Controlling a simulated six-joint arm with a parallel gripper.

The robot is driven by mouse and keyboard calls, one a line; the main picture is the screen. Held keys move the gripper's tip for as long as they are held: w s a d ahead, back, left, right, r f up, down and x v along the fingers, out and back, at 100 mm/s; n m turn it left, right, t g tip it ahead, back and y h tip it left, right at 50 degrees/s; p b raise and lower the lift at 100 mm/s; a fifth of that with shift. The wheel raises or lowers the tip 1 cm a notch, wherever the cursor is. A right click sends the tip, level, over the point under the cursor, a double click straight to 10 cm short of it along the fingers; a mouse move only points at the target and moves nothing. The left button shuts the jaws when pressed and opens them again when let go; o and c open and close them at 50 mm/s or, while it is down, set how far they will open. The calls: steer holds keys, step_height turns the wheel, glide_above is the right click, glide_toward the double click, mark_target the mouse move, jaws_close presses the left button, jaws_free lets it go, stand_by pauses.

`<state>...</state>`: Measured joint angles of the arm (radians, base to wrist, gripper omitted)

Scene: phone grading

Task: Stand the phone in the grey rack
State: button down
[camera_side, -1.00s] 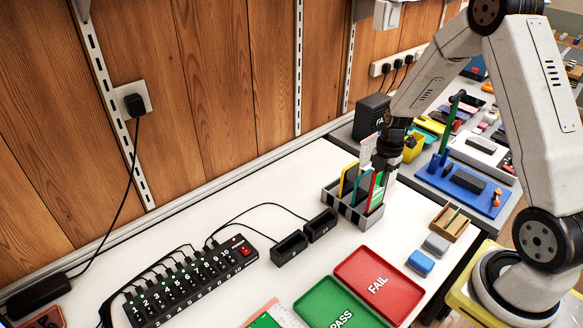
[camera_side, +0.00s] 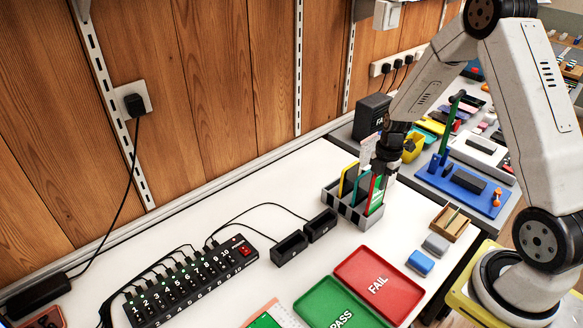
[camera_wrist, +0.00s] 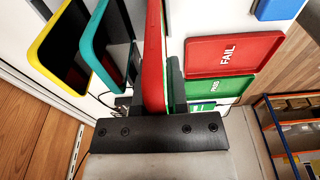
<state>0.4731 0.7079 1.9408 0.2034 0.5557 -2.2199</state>
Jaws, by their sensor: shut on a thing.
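The grey rack (camera_side: 345,211) stands on the white bench, holding a yellow-edged phone (camera_side: 348,179) and a teal-edged phone (camera_side: 363,186) upright. A red-edged phone (camera_side: 372,198) is upright at the rack's right end; its lower part appears to be inside the end slot, but the bottom is hidden. My gripper (camera_side: 384,172) is above the rack's right end, shut on the top of the red-edged phone. In the wrist view, the red-edged phone (camera_wrist: 153,55) runs straight out from between the jaws, beside the teal-edged (camera_wrist: 94,30) and yellow-edged (camera_wrist: 42,50) phones.
A red FAIL tray (camera_side: 378,284) and a green PASS tray (camera_side: 338,305) lie in front of the rack. Two black holders (camera_side: 290,247) and a numbered charging hub (camera_side: 190,285) are to the left. Blue and grey blocks (camera_side: 420,262) lie right of the trays.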

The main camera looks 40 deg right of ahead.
mark_target(377, 191)
steer(key=shift+f, duration=1.85)
stand_by(0.7)
steer(key=c, duration=0.6)
jaws_free()
steer(key=shift+o, duration=0.2)
steer(key=shift+r, duration=0.15)
steer(key=shift+r, duration=3.35)
